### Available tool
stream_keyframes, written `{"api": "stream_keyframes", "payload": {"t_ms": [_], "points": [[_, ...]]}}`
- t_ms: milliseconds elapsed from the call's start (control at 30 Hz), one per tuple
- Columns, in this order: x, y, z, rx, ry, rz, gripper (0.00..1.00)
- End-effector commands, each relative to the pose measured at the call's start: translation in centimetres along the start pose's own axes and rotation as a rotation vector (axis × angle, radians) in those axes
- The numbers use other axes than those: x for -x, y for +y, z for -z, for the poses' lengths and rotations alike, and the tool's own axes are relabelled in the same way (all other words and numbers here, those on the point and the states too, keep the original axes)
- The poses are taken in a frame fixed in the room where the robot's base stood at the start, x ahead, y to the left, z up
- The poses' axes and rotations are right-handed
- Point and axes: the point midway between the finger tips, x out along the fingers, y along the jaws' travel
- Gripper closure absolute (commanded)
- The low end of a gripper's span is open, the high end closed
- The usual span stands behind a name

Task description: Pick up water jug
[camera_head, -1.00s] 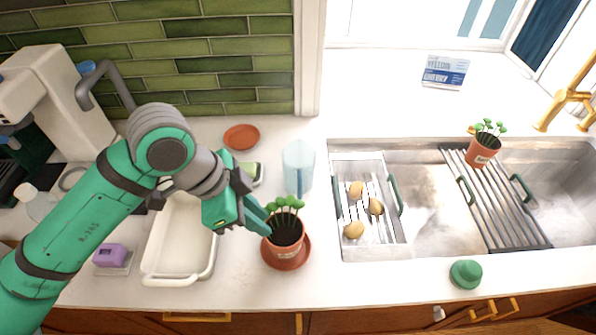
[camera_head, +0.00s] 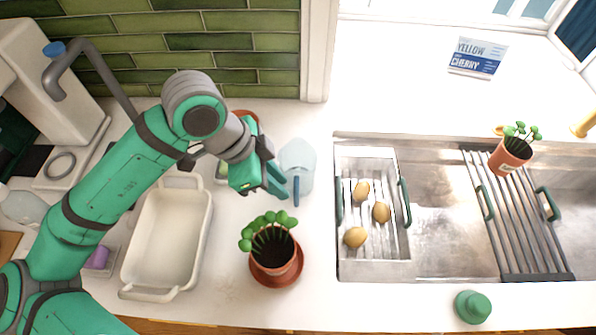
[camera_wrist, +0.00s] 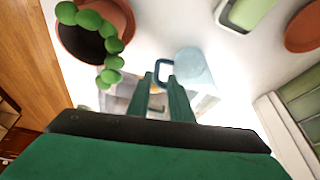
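The water jug (camera_head: 298,158) is a translucent pale-blue vessel with a dark blue handle, standing upright on the white counter left of the sink. My gripper (camera_head: 282,186) is beside the jug's near left side, close to the handle. In the wrist view, the jug (camera_wrist: 194,68) is just beyond my fingertips. The blue handle loop (camera_wrist: 154,80) shows at the gap between my two green fingers (camera_wrist: 160,78). The fingers are apart and hold nothing. I cannot tell whether they touch the handle.
A potted plant (camera_head: 275,255) on a saucer stands in front of the gripper. A white baking dish (camera_head: 128,262) is to the left. The sink (camera_head: 440,215) with a strainer tray (camera_head: 375,268) of yellow-brown items is to the right. A terracotta saucer (camera_wrist: 304,28) lies behind.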

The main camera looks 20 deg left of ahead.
Motion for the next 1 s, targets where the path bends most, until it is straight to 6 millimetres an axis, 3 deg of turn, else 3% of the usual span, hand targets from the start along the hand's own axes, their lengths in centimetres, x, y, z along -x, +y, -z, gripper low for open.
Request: {"api": "stream_keyframes", "payload": {"t_ms": [100,367,700,1000], "points": [[-1.5,0.1,0.0,-0.001,0.002,-0.002,0.81],[-3.1,0.1,-0.1,0.004,0.001,0.001,0.81],[-7.0,0.3,-0.1,0.007,0.001,0.001,0.81],[-7.4,0.3,-0.1,0.007,0.000,0.003,0.81]]}}
